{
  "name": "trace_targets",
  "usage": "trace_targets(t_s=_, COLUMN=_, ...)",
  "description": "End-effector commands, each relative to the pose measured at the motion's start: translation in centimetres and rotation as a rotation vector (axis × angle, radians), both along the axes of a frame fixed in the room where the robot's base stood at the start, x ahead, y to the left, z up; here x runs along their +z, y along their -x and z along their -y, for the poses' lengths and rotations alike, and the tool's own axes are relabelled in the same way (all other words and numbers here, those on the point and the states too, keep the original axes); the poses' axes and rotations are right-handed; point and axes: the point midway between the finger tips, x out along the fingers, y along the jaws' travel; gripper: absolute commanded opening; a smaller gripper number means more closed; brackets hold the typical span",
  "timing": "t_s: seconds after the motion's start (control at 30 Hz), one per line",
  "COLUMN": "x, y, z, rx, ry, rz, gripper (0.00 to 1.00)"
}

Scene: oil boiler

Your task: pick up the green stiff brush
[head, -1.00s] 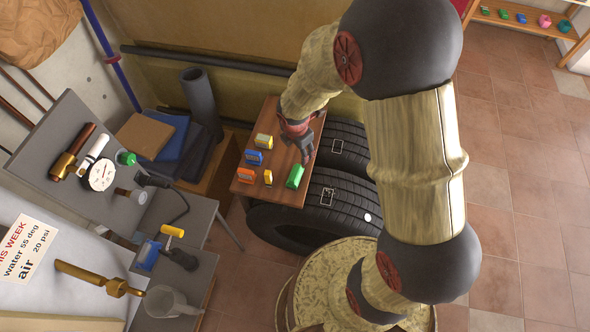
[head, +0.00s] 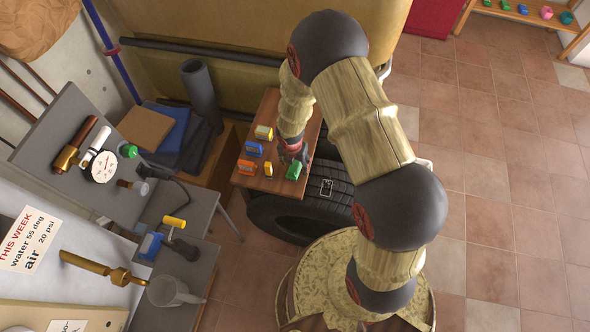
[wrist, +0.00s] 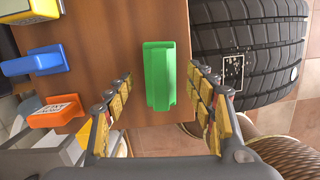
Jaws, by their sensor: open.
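The green stiff brush (head: 293,170) lies on a small brown wooden board (head: 250,183), near its right edge. In the wrist view the green brush (wrist: 159,76) shows as a green block, upright in the picture, between and ahead of my open fingers. My gripper (head: 292,152) is over the board, just behind the brush in the head view. In the wrist view the gripper (wrist: 157,108) has one yellow-padded finger on each side of the brush's near end, with gaps on both sides. I cannot tell the height between fingers and brush.
Blue (head: 253,149), orange (head: 247,167) and yellow (head: 264,132) blocks sit on the board left of the brush. A grey bench (head: 60,185) with tools is at the left.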

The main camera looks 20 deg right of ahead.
Motion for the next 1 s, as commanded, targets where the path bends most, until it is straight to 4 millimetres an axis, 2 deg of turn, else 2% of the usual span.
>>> trace_targets(t_s=0.1, x=-1.15, y=-0.17, z=0.13, rx=-0.001, ry=0.000, rz=0.001, gripper=0.55)
trace_targets(t_s=0.37, x=-1.22, y=-0.20, z=0.15, rx=-0.001, ry=0.000, rz=0.001, gripper=0.55)
trace_targets(t_s=1.0, x=-1.22, y=-0.18, z=0.15, rx=-0.001, ry=0.000, rz=0.001, gripper=0.20)
